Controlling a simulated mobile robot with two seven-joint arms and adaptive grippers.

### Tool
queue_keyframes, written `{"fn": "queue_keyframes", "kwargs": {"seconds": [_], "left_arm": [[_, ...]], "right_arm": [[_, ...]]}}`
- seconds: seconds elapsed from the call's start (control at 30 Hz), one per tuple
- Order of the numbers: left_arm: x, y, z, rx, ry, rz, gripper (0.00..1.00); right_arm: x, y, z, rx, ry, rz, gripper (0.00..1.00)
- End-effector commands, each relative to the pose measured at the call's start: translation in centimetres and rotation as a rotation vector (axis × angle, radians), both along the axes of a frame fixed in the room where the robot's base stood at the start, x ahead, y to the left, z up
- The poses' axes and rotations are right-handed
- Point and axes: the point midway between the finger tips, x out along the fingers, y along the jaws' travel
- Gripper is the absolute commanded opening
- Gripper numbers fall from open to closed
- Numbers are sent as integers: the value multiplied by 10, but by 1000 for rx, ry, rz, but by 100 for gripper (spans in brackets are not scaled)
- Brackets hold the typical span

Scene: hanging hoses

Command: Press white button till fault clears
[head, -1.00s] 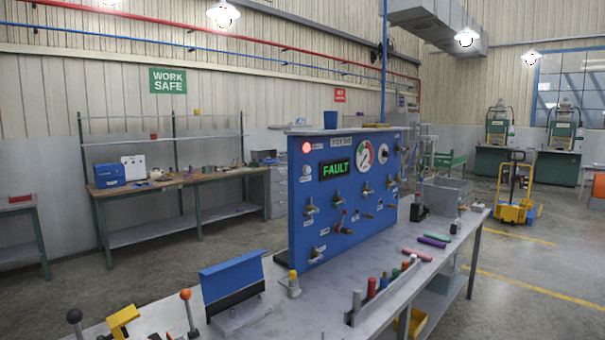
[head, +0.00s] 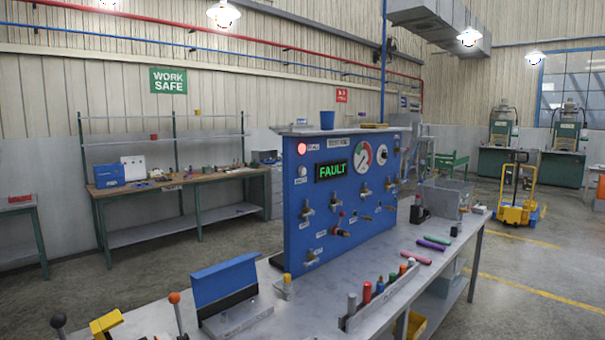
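A blue test panel (head: 290,239) stands upright on the grey workbench. Its display (head: 331,170) reads FAULT in green letters. A red lamp (head: 302,148) glows at the panel's upper left. Just below the lamp is a small round white button (head: 302,171). Nothing touches the button. Neither of my grippers shows in the head view.
The workbench (head: 408,262) holds a blue angled stand (head: 224,280), levers with black and orange knobs at the front left, and a rack of coloured cylinders (head: 380,287). Gauges, valves and a red lever project from the panel's face. A blue cup (head: 327,120) stands on top.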

Motion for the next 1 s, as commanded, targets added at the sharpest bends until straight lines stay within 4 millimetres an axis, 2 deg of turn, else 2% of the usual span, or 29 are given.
{"fn": "queue_keyframes", "kwargs": {"seconds": [0.27,0.63,1.0], "left_arm": [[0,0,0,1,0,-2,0],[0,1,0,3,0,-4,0],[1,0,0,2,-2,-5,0]], "right_arm": [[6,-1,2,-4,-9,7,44],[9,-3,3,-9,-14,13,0],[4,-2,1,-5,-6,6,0]]}}
